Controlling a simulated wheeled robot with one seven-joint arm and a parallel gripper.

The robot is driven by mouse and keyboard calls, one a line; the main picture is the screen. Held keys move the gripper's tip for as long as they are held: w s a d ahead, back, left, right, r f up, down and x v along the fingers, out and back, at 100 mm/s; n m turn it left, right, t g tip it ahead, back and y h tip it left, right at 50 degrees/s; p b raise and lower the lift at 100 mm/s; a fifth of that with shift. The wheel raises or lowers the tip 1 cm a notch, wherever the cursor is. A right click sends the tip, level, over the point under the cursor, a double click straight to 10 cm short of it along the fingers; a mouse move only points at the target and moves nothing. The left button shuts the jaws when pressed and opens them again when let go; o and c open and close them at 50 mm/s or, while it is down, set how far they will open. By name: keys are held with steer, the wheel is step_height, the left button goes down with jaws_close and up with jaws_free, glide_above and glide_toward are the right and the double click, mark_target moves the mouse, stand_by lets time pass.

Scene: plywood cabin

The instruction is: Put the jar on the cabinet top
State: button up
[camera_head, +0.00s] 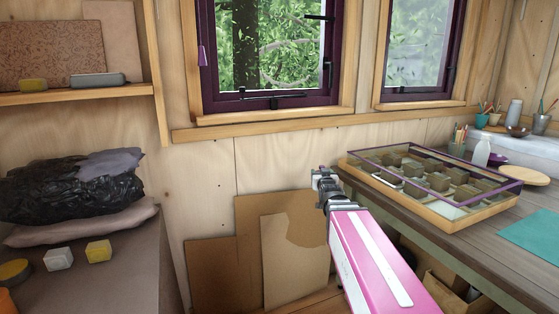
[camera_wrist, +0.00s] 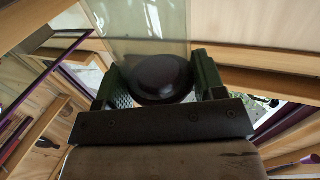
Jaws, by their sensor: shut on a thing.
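My gripper (camera_head: 324,178) is held out in mid-air in front of the plywood wall, between the left surface and the right bench. In the wrist view my gripper (camera_wrist: 155,82) is shut on the jar, with one finger on each side. The jar shows a dark round end (camera_wrist: 162,76) between the fingers and a clear glass-like body (camera_wrist: 135,28) reaching away beyond them. In the head view I cannot make out the jar. A brown cabinet-like top (camera_head: 115,255) stands at the left; I cannot tell for sure that it is the cabinet.
A black bag (camera_head: 70,185), a white block (camera_head: 58,259) and a yellow block (camera_head: 98,251) lie on the left surface. A glass-lidded display case (camera_head: 480,213) sits on the right bench (camera_head: 480,248). Boards (camera_head: 212,270) lean on the wall below the window.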

steer(key=s+d+f, duration=0.2)
steer(key=s+f, duration=0.3)
steer(key=f, duration=0.4)
steer(key=shift+f, duration=0.15)
